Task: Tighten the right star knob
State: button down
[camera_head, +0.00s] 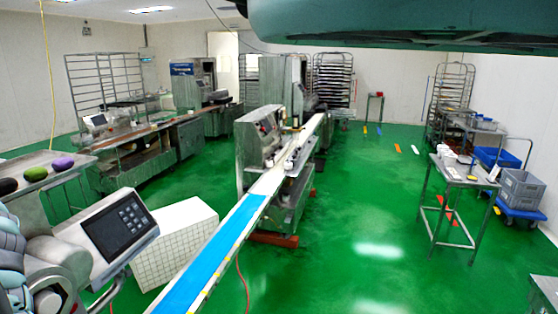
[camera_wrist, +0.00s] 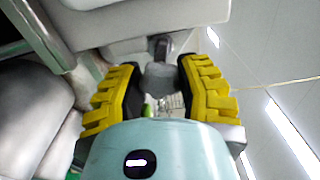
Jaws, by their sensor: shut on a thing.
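In the wrist view my gripper (camera_wrist: 160,84) has its two yellow, black-padded fingers on either side of a dark grey knob (camera_wrist: 160,75), and it is shut on it. A short dark stem (camera_wrist: 161,46) runs from the knob towards a light grey machine body (camera_wrist: 135,20). The fingers hide the sides of the knob, so its star shape cannot be made out. Neither my gripper nor the held knob can be made out in the head view.
In the head view a machine with a dark control panel (camera_head: 118,227) stands at the lower left. A blue conveyor belt (camera_head: 212,256) runs through the middle. A steel table (camera_head: 462,178) stands at the right, with clear green floor (camera_head: 365,210) between them.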

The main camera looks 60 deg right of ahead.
jog(key=shift+a+f+n+b, duration=0.2)
jog(key=shift+a+n+b, duration=0.1)
jog(key=shift+n+b, duration=0.85)
jog(key=shift+r+n+b, duration=0.15)
jog(key=shift+n+b, duration=0.2)
jog(key=shift+b, duration=0.4)
jog(key=shift+a, duration=0.1)
jog(key=c, duration=0.9)
grip_release()
jog(key=o, duration=0.4)
jog(key=shift+c, duration=0.2)
jog(key=shift+d, duration=0.2)
jog(key=shift+d, duration=0.1)
